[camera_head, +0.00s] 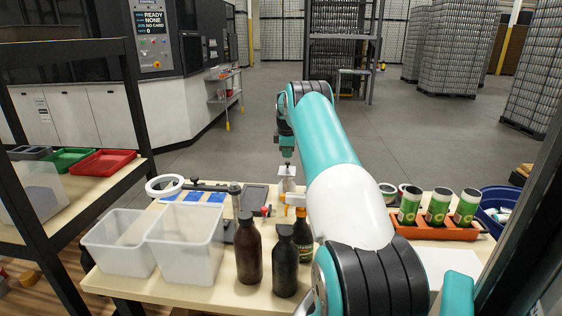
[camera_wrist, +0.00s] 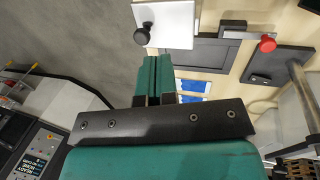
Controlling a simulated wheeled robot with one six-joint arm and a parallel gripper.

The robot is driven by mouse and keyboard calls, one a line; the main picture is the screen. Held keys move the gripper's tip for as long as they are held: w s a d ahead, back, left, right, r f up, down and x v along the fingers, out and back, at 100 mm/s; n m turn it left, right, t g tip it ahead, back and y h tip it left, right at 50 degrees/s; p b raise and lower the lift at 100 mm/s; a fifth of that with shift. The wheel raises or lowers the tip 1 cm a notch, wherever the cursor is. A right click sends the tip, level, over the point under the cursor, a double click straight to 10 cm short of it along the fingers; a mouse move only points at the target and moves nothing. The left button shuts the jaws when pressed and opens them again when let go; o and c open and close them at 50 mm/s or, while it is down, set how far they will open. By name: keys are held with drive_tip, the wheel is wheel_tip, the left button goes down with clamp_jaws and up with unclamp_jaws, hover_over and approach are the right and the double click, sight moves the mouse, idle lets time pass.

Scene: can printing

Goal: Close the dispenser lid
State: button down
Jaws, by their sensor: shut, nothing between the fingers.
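A small white unit (camera_head: 287,184) stands on the table under my gripper in the head view. In the wrist view a white square plate (camera_wrist: 179,28) with a black knob (camera_wrist: 143,33) lies just beyond the fingertips; it looks like the dispenser lid, but I cannot tell for sure, nor whether it is open or shut. My gripper (camera_wrist: 155,62) is shut and empty, its teal fingers together. In the head view my gripper (camera_head: 287,158) points down above the white unit. I cannot tell whether it touches it.
Brown bottles (camera_head: 248,249) and two translucent bins (camera_head: 186,246) stand at the table's front left. A dark framed plate (camera_wrist: 204,56) and a red knob (camera_wrist: 267,43) are near the white plate. Green cans (camera_head: 438,206) stand in an orange rack (camera_head: 440,231) at the right.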

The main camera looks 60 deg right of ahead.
sight(288, 162)
drive_tip(key=shift+w+d+f+p, duration=0.25)
drive_tip(key=shift+w+d+f, duration=0.1)
drive_tip(key=shift+d, duration=0.25)
drive_tip(key=shift+w+d+f+p, duration=0.2)
drive_tip(key=shift+w+d, duration=0.15)
drive_tip(key=shift+d, duration=0.25)
drive_tip(key=shift+w+d+f, duration=0.2)
drive_tip(key=shift+d+f, duration=0.3)
drive_tip(key=shift+d, duration=0.15)
drive_tip(key=shift+f+p, duration=0.2)
drive_tip(key=shift+p, duration=0.1)
drive_tip(key=shift+r, duration=0.1)
drive_tip(key=shift+r+p, duration=0.85)
drive_tip(key=shift+r, duration=0.05)
drive_tip(key=shift+w+r+b, duration=0.1)
drive_tip(key=shift+b, duration=0.2)
drive_tip(key=shift+r+b, duration=0.3)
drive_tip(key=shift+b, duration=0.05)
drive_tip(key=b+v, duration=0.3)
drive_tip(key=v, duration=1.3)
drive_tip(key=shift+a+b, duration=0.15)
drive_tip(key=shift+b, duration=0.2)
